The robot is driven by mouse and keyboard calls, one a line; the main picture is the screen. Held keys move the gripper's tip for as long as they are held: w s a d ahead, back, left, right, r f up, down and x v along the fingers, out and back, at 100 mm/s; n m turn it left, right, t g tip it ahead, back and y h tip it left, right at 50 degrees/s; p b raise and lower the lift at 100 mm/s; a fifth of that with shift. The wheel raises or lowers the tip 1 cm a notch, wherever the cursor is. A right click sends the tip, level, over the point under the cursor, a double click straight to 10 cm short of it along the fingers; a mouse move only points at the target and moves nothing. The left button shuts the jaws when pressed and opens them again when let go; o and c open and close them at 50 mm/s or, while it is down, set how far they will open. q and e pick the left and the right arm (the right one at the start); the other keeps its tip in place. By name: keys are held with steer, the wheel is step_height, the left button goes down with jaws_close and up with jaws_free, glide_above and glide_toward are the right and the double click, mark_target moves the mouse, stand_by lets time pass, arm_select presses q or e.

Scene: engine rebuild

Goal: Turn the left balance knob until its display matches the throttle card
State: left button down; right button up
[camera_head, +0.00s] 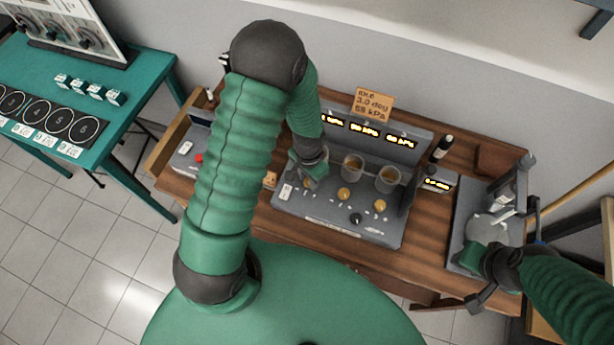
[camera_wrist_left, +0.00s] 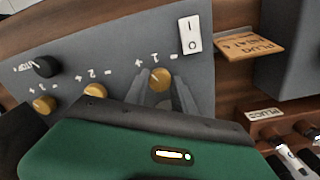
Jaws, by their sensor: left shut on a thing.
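The grey balance console (camera_head: 345,218) stands on the wooden bench with three amber displays on its upright back. The left display (camera_head: 331,119) is partly covered by my left arm; its full reading cannot be read. The throttle card (camera_head: 373,103) stands above, reading idle, 3.0 deg and a kPa figure too small to be sure of. My left gripper (camera_head: 314,178) is at the console's left knob, hiding it. In the left wrist view the brass left knob (camera_wrist_left: 160,78) sits between the fingertips, which are shut on it. My right gripper (camera_head: 482,268) is by the right-hand grey stand; its jaws are unclear.
The middle knob (camera_head: 344,194) and right knob (camera_head: 380,205) are brass, below clear cups. A black knob (camera_head: 356,219) sits in front. A white rocker switch (camera_wrist_left: 190,34) is close beside the left knob. A small amber-lit box (camera_head: 438,184) and dark bottle (camera_head: 441,148) stand right.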

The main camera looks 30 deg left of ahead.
arm_select(q)
steer(key=shift+w+d, duration=0.15)
steer(key=shift+w, duration=0.1)
steer(key=shift+a+n, duration=0.25)
steer(key=shift+n, duration=0.45)
steer(key=shift+d+n, duration=0.15)
steer(key=shift+n, duration=2.05)
arm_select(e)
steer(key=shift+d+f, duration=0.2)
steer(key=shift+d, duration=0.1)
arm_select(q)
steer(key=c, duration=1.1)
jaws_free()
steer(key=shift+o, duration=0.2)
steer(key=shift+s, duration=0.1)
arm_select(e)
steer(key=shift+w, duration=0.15)
